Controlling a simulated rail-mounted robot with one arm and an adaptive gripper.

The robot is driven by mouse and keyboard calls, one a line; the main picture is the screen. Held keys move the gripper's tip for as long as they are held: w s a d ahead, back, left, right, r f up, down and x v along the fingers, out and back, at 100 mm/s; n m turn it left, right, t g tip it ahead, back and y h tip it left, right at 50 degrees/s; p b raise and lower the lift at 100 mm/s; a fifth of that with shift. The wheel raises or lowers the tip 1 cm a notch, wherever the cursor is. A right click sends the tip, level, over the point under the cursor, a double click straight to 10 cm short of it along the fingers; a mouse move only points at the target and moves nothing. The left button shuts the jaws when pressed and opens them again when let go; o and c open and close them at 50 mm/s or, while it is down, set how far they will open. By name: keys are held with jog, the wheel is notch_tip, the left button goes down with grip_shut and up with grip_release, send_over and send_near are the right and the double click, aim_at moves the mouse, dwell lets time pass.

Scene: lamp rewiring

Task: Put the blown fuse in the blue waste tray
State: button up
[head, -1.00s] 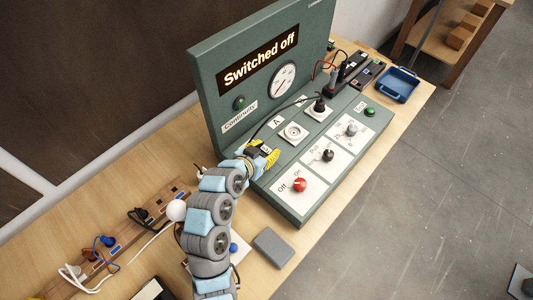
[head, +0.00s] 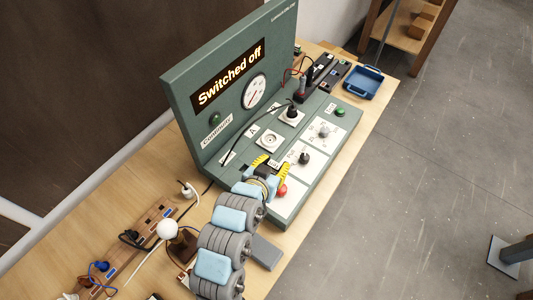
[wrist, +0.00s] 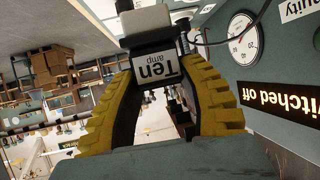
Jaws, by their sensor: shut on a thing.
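My gripper (head: 273,166) is raised over the left end of the green test bench, beside the red knob. Its yellow fingers are shut on a fuse-like block with a pale body and a black end, which carries a "Ten amp" label (wrist: 158,68) in the wrist view. The block sits between the fingertips. Whether it is blown cannot be told from its look. The blue waste tray (head: 376,69) stands at the far right end of the wooden table, well apart from my gripper. Its visible inside looks empty.
The bench's upright panel (head: 185,95) reads "Switched off". A black plug (head: 292,113) with a cable stands on the bench. Black parts with red leads (head: 318,72) lie beside the tray. A white bulb (head: 167,230) and a power strip (head: 130,255) are at the left.

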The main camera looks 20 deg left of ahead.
jog(key=d+p, duration=0.1)
jog(key=s+d+r+p, duration=0.1)
jog(key=p, duration=0.1)
jog(key=shift+d+r, duration=0.2)
jog(key=shift+d, duration=0.05)
